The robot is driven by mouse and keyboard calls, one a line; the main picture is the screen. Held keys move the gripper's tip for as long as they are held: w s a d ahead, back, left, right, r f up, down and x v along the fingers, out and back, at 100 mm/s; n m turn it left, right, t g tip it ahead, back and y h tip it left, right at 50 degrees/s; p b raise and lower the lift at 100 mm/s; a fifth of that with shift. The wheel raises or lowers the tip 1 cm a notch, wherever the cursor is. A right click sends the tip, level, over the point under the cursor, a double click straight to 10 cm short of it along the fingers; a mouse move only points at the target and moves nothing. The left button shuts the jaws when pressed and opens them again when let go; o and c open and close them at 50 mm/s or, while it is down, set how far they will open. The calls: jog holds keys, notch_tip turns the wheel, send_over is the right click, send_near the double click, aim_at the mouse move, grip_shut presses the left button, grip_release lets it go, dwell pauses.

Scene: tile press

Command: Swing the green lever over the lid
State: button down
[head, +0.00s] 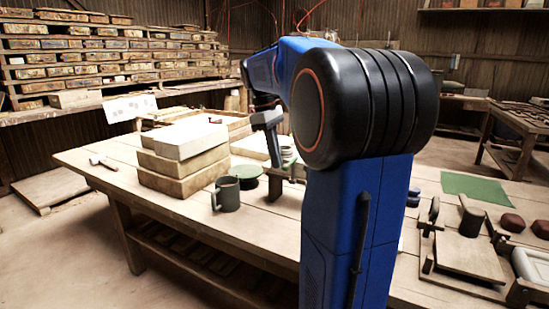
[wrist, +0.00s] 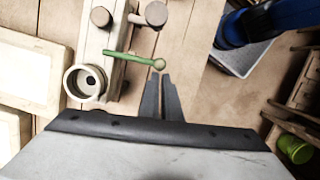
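The green lever (wrist: 128,58) is a thin bar with a round knob at its right end. It lies across the cream press body (wrist: 106,62) in the wrist view, running nearly left to right. A round cream part with a dark hole (wrist: 88,82) sits just below and left of the lever; I cannot tell whether it is the lid. My gripper (wrist: 159,76) has its fingers almost together, with nothing visible between them. In the picture its tips are just below the lever's knob; contact cannot be told. In the head view my arm hides much of the press.
Two brown round-topped parts (wrist: 156,13) stand above the lever in the wrist view. Pale slabs (wrist: 30,70) lie to the left. In the head view, stacked blocks (head: 185,160) and a green mug (head: 227,194) stand left of my arm; the table's front left is largely clear.

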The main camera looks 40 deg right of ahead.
jog(key=w+a+r, duration=0.3)
jog(key=w+r, duration=0.2)
jog(key=r, duration=0.5)
jog(key=shift+a+r, duration=0.15)
jog(key=shift+r, duration=0.1)
jog(key=shift+w, duration=0.1)
